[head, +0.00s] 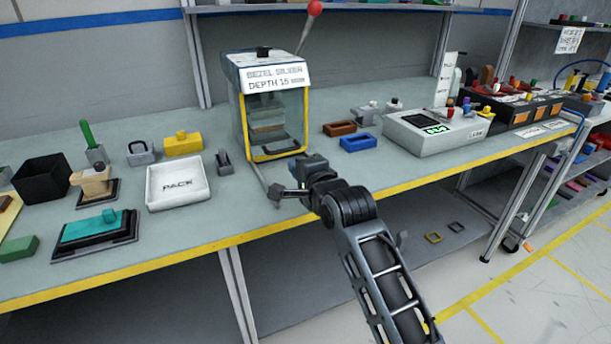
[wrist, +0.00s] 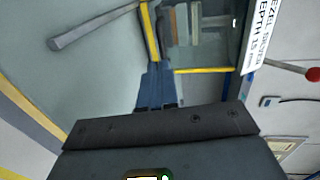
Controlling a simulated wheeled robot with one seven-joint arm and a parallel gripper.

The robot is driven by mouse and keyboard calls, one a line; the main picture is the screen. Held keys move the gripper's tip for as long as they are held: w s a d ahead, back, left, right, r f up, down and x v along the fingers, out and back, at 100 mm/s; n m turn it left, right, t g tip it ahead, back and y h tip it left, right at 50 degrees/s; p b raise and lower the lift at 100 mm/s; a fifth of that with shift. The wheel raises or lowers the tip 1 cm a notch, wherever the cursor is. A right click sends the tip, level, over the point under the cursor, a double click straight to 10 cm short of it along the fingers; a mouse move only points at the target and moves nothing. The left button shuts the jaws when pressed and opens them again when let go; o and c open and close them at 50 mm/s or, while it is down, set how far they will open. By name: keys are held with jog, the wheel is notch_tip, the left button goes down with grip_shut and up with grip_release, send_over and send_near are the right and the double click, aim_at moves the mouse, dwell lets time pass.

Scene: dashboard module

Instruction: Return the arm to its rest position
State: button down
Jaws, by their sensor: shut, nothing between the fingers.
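My arm reaches up from the bottom of the head view over the bench's front edge. My gripper (head: 274,192) is shut and empty, in front of the press machine (head: 270,75) labelled "BEZEL SILVER DEPTH 15". In the wrist view my gripper (wrist: 154,72) points toward the yellow-edged front of the press (wrist: 205,70), whose picture is turned on its side. I cannot tell whether the fingertips touch the press or its grey bar (wrist: 92,27).
A white PACK tray (head: 178,197) and a small dark clamp (head: 224,162) stand left of my gripper. The press's red-knobbed lever (head: 314,9) rises high.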

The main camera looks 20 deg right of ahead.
jog(key=s, duration=0.4)
jog(key=shift+r, duration=0.4)
jog(key=s+a+f+n, duration=0.1)
jog(key=s+f+n, duration=0.4)
jog(key=s, duration=0.8)
jog(key=s+f+n, duration=0.3)
jog(key=s+f, duration=0.5)
jog(key=s, duration=0.5)
jog(key=s+r+n, duration=0.4)
jog(key=s+n, duration=0.1)
jog(key=s, duration=0.7)
jog(key=s+a+r+n+g, duration=0.1)
jog(key=s+r+n, duration=0.3)
jog(key=s, duration=0.9)
jog(key=shift+s+r+n, duration=0.15)
jog(key=shift+r+n, duration=0.05)
jog(key=shift+n, duration=0.3)
